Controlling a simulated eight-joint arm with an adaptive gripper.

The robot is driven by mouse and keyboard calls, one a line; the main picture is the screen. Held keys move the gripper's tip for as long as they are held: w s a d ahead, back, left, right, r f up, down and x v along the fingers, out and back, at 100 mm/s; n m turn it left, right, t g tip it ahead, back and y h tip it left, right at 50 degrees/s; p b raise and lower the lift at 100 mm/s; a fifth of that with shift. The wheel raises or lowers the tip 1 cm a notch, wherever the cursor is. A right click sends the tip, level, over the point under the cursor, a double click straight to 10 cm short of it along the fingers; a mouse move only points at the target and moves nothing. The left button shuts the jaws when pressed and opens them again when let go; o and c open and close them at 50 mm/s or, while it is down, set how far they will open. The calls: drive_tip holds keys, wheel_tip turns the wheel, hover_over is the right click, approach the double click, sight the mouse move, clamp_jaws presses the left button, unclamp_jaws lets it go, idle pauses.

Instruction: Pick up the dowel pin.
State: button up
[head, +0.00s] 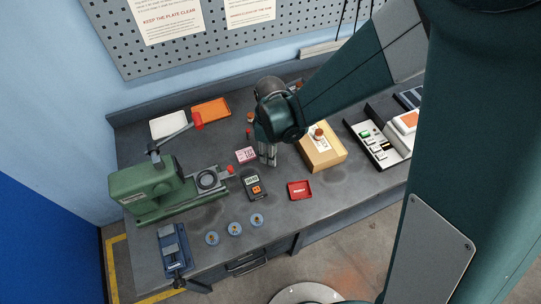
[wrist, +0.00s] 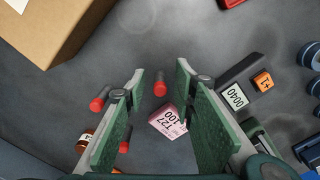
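My gripper (head: 268,160) hangs over the middle of the bench; in the wrist view its green-padded fingers (wrist: 161,78) are open, with nothing held. A small dark pin with a red end (wrist: 160,86) shows in the gap near the fingertips. A similar red-ended pin (wrist: 97,104) is just outside the left finger, and another red end (wrist: 125,142) is partly hidden by that finger. I cannot tell which of them is the dowel pin. In the head view a small red end (head: 248,132) shows left of my wrist.
A pink labelled block (wrist: 168,121) lies between the fingers, lower in the wrist view. A cardboard box (head: 322,155) stands right of my gripper. A meter (head: 254,187) and a red tray (head: 299,190) lie in front. A green press (head: 145,185) is at left.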

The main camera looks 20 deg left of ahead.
drive_tip(key=shift+c, duration=0.5)
clamp_jaws()
drive_tip(key=shift+r, duration=0.15)
drive_tip(key=shift+r+p, duration=0.3)
drive_tip(key=shift+r, duration=4.55)
